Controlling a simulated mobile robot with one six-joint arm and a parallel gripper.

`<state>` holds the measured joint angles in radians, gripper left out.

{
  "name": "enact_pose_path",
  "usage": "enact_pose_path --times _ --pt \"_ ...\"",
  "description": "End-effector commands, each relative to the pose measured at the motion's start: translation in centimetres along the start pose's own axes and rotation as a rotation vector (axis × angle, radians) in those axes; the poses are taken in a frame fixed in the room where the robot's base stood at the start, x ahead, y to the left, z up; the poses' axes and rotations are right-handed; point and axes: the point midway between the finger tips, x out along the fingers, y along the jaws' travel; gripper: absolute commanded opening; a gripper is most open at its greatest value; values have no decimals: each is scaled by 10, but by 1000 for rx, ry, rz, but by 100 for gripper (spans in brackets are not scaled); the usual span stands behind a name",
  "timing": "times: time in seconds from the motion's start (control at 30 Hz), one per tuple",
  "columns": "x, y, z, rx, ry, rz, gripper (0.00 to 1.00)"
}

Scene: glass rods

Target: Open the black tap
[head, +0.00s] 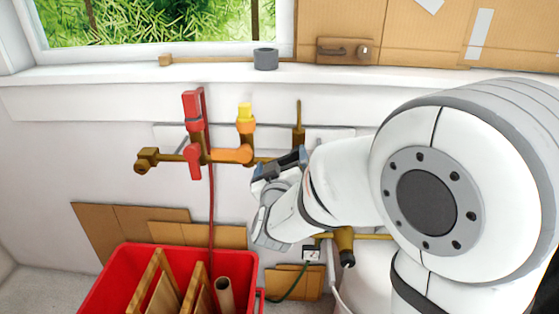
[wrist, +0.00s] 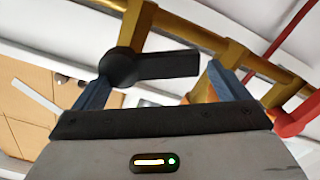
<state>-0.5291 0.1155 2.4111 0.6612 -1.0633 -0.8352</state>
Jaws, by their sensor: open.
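The black tap (wrist: 150,67) fills the upper middle of the wrist view. It has a round hub on the left and a flat lever reaching right, fixed to the brass pipe (wrist: 225,50). My gripper (wrist: 160,75) is open, with one blue-grey finger at the hub's left and the other beyond the lever's right end. The lever lies across the gap; I cannot tell whether either finger touches it. In the head view my gripper (head: 278,168) is at the wall pipe, right of the orange fitting, and mostly hides the black tap.
A red tap (head: 194,110) and a yellow-topped orange fitting (head: 233,153) are left of my gripper. A red crate (head: 120,262) with wooden pieces stands below. A grey cup-like object (head: 265,59) sits on the sill. A brass spout (head: 345,243) and hoses are low right.

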Motion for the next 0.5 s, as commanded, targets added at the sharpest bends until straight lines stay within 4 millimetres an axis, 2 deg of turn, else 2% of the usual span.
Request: enact_pose_path --times 0.13,0.4,0.5 --pt "12 0 0 0 -1 0 95" --pt "14 0 0 0 0 -2 95" --pt "14 0 0 0 0 -2 88"
